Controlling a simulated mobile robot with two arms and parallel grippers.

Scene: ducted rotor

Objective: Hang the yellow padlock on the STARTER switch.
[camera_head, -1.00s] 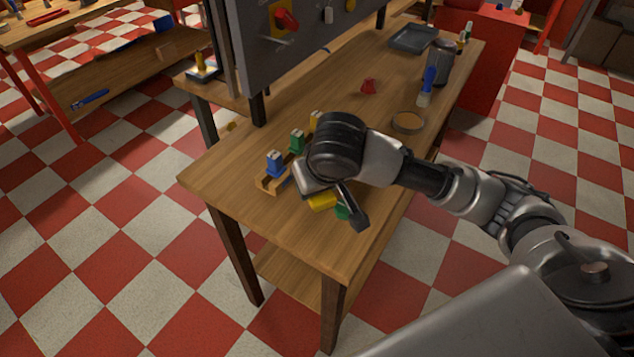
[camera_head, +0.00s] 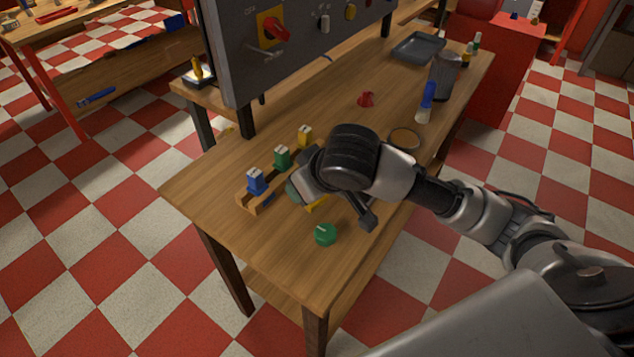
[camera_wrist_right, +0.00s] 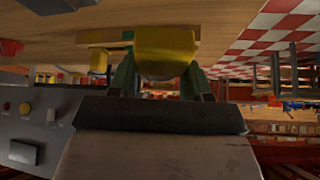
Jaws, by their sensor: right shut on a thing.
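My right gripper (camera_head: 304,192) is low over the wooden table, to the right of a small wooden rack, and largely hidden by its own wrist. In the right wrist view the gripper (camera_wrist_right: 162,72) is shut on the yellow padlock (camera_wrist_right: 165,42), whose body sits between the fingers. Only a sliver of this padlock (camera_head: 316,205) shows in the head view; its shackle cannot be made out. The grey panel (camera_head: 240,60) carries a red rotary switch (camera_head: 275,29) on a yellow plate. No STARTER label is legible. My left gripper is not in view.
The wooden rack (camera_head: 246,204) holds blue (camera_head: 257,182), green (camera_head: 282,158) and yellow (camera_head: 305,137) pieces. A round green object (camera_head: 325,234) lies near the front table edge. A red piece (camera_head: 367,99), round dish (camera_head: 405,138), blue-handled brush (camera_head: 427,100) and grey canister (camera_head: 444,75) stand farther back.

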